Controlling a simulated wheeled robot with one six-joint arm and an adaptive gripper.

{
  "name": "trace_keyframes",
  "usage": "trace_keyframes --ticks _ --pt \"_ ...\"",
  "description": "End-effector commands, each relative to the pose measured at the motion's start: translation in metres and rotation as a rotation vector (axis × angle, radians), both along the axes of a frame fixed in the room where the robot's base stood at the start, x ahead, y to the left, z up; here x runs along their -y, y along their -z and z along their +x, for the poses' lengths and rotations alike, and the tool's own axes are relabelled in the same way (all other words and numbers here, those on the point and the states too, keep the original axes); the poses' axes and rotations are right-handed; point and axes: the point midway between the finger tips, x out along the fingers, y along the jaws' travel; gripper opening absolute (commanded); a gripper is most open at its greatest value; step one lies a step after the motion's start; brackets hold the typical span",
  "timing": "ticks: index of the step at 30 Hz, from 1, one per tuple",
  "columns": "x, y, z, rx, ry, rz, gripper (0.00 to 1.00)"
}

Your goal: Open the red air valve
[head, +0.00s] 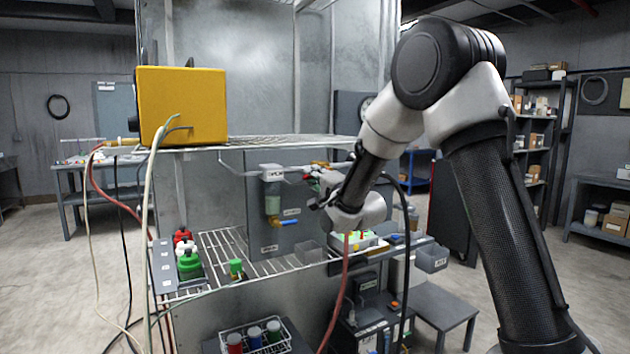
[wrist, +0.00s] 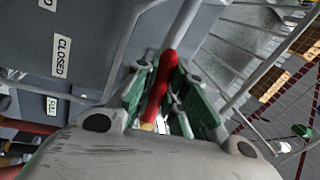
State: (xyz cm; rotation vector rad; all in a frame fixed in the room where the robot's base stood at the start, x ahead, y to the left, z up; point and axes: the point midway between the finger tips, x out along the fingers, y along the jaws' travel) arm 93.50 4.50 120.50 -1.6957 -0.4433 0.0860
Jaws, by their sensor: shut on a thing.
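The red air valve's handle (wrist: 158,88) runs between the green-padded fingers of my gripper (wrist: 160,95) in the wrist view. My gripper is shut on this red handle. A "CLOSED" label (wrist: 62,55) is on the grey panel (wrist: 105,35) to the left of the handle. In the head view my gripper (head: 318,188) is at the right side of the grey panel, under the upper wire shelf. Only a little red shows there beside the fingers, and the valve body is mostly hidden by my wrist.
An air filter unit (head: 272,190) with a blue-handled fitting (head: 290,222) is on the panel, left of my gripper. A yellow box (head: 183,105) stands on the upper shelf. A red hose (head: 340,290) hangs below my gripper.

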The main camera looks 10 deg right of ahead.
Motion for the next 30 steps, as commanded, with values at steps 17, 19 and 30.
trace_keyframes --ticks 17,19,30 --pt "0.0001 -0.0095 -0.0002 -0.063 0.002 0.186 0.00" --pt "0.0001 -0.0097 -0.0001 -0.064 0.003 0.189 0.00" --pt "0.0002 -0.0103 -0.0001 -0.063 0.002 0.189 0.24"
